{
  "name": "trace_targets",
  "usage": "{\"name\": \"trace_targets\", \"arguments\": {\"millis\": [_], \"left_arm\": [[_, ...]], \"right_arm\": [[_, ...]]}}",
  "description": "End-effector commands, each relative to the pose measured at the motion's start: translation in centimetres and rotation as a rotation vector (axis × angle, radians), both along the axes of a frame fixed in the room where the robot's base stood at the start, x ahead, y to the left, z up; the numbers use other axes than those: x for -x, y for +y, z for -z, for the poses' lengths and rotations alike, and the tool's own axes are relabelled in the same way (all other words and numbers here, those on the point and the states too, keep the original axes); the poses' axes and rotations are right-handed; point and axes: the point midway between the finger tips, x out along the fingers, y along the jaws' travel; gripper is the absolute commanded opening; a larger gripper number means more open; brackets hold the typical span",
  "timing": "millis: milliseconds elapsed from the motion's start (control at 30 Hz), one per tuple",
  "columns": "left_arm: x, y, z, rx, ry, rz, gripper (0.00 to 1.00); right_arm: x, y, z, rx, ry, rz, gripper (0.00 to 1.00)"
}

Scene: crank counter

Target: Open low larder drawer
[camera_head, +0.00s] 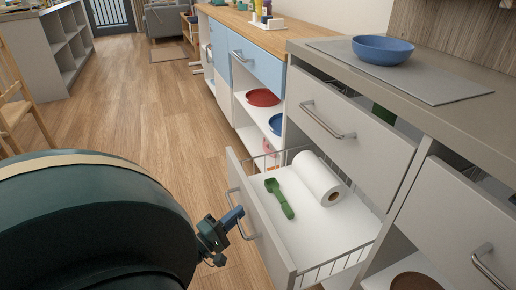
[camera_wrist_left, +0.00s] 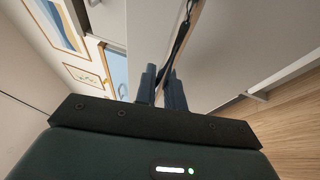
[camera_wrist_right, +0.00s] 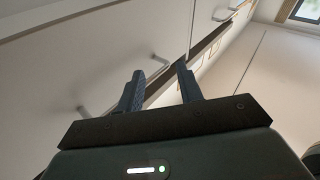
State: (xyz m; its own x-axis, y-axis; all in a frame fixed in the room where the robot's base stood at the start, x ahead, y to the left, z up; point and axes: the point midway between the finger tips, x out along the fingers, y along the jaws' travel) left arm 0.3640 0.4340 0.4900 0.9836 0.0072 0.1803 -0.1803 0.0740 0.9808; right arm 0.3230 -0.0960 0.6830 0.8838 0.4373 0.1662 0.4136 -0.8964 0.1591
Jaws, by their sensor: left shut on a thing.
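The low larder drawer (camera_head: 264,228) stands pulled out from the cabinet in the head view, with a white front, wire sides and a bar handle (camera_head: 246,232). A white paper roll (camera_head: 318,178) and a green utensil (camera_head: 280,198) lie inside it. My left gripper (camera_head: 236,217) is at the front, shut on the handle. The left wrist view shows its fingers (camera_wrist_left: 162,88) close together with the dark handle bar rising beside them. My right gripper (camera_wrist_right: 160,88) shows only in its wrist view, its fingers apart with nothing seen between them.
An upper drawer (camera_head: 345,132) sits slightly out above the low one. A blue bowl (camera_head: 382,49) stands on a grey mat (camera_head: 440,88) on the counter. Open shelves hold a red bowl (camera_head: 263,97).

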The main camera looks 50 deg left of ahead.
Motion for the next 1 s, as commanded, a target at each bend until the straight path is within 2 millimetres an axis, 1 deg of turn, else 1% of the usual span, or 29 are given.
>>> {"name": "trace_targets", "arguments": {"millis": [33, 100, 300, 500, 800, 833, 1000], "left_arm": [[1.0, 0.4, 0.0, -0.001, 0.006, -0.001, 0.0], [2.0, 0.8, 0.0, -0.001, 0.006, -0.001, 0.0], [3.8, 1.5, 0.1, 0.001, 0.004, -0.001, 0.0], [4.3, 1.8, 0.1, 0.002, 0.002, 0.0, 0.0], [4.3, 1.8, 0.1, 0.002, 0.002, 0.0, 0.0], [4.3, 1.8, 0.1, 0.002, 0.002, 0.0, 0.12], [4.3, 1.7, 0.0, 0.001, 0.001, -0.001, 0.25]], "right_arm": [[0.0, 0.0, -0.2, 0.006, -0.001, 0.002, 0.36], [0.0, -0.1, -0.2, 0.013, -0.003, 0.004, 0.36], [0.0, -0.1, -0.1, 0.027, -0.006, 0.006, 0.36], [0.1, -0.1, 0.0, 0.031, -0.001, 0.007, 0.36], [0.1, -0.2, 0.2, 0.028, 0.004, 0.01, 0.36], [0.1, -0.2, 0.2, 0.028, 0.004, 0.01, 0.36], [0.1, -0.2, 0.2, 0.028, 0.004, 0.01, 0.36]]}}
